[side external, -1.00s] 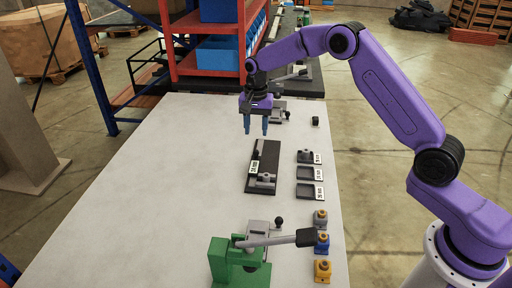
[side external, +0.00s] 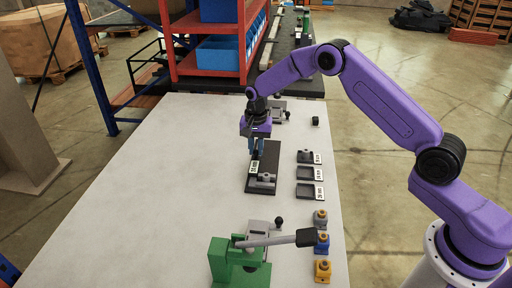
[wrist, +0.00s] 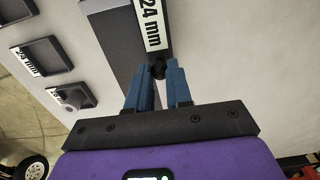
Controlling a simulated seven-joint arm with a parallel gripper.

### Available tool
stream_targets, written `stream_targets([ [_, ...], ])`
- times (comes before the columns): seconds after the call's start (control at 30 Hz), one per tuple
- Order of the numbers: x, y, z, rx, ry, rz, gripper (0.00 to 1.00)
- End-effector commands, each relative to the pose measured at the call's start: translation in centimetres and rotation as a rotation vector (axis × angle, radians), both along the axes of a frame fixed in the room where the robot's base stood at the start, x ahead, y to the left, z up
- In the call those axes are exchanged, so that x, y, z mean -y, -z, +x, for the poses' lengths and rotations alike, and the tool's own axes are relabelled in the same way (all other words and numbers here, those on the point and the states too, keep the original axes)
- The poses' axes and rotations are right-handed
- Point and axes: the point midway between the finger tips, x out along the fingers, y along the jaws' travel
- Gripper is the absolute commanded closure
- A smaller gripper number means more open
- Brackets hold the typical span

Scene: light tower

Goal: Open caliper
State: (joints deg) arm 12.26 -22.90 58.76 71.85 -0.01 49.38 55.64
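The caliper is the dark plate (side external: 262,158) with grey jaw pieces and a white "24 mm" label, lying on the white table. A grey jaw block (side external: 264,180) sits at its near end. In the wrist view the labelled dark bar (wrist: 150,45) runs up from my fingers. My gripper (side external: 256,152) points down over the far part of the caliper. In the wrist view its two blue fingertips (wrist: 157,75) stand on either side of a small black knob (wrist: 158,69). I cannot tell whether they press on it.
Several small labelled trays (side external: 305,173) lie right of the caliper. A green lever fixture (side external: 232,258) with a long handle stands at the near end, with coloured blocks (side external: 321,243) beside it. A grey device (side external: 279,106) lies beyond. The table's left side is clear.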

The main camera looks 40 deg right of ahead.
Motion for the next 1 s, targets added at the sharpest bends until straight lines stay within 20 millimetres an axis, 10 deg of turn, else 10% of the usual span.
stream_targets([
  [0.83,2.1,-0.1,2.2,0.002,0.000,0.001,1.00],
  [0.9,2.1,-0.1,2.2,0.002,0.000,0.001,0.57],
  [1.0,2.1,-0.1,2.2,0.001,0.000,0.000,0.54],
])
